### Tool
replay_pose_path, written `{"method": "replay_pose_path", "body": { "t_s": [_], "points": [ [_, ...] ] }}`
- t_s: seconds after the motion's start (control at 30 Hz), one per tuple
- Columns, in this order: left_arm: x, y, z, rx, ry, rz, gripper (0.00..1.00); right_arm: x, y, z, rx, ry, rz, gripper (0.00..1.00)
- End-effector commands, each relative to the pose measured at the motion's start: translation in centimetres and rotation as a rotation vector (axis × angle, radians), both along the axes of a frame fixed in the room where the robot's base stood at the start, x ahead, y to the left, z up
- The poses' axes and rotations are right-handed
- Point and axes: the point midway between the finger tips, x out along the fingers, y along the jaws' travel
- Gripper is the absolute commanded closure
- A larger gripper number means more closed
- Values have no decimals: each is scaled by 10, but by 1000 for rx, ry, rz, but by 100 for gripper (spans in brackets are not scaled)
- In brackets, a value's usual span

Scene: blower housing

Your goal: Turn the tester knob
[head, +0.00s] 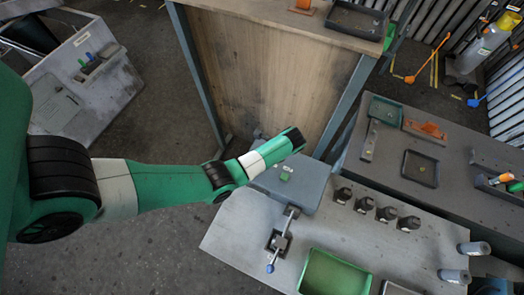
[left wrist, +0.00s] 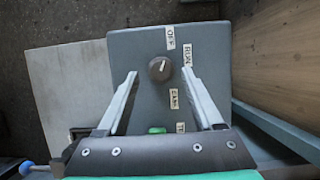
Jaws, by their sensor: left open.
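The grey tester box (left wrist: 150,100) fills the middle of the left wrist view. Its round dark knob (left wrist: 159,69) has a pale mark pointing up and slightly right, roughly towards the OFF label (left wrist: 170,38). The RUN label (left wrist: 187,54) is to the right. My left gripper (left wrist: 159,73) is open, one finger on each side of the knob, with gaps; I cannot tell its height above the box. In the head view the tester box (head: 312,182) is at the bench's back edge; my left wrist is over its back part and the knob is hidden. My right gripper is not in view.
A green button (head: 286,172) is on the box. A toggle clamp (head: 281,240), several black parts (head: 387,214) and a green bin (head: 334,274) share the bench (head: 235,225). A wooden panel (head: 262,80) stands behind the box.

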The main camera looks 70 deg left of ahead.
Motion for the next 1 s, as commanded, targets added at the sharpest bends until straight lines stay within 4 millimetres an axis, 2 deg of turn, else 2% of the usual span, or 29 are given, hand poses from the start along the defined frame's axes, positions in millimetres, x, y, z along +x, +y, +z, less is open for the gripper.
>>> {"method": "replay_pose_path", "body": {
  "t_s": [0.03,0.13,0.43,0.8,1.0],
  "points": [
    [-2,2,-8,0,1,0,32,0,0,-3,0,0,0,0],
    [-4,4,-16,0,0,0,32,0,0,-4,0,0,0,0],
    [-5,5,-18,0,-1,0,34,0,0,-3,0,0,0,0],
    [-5,5,-18,0,-1,-1,100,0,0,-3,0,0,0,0],
    [-5,5,-17,0,0,-2,100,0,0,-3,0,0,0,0]
  ]
}}
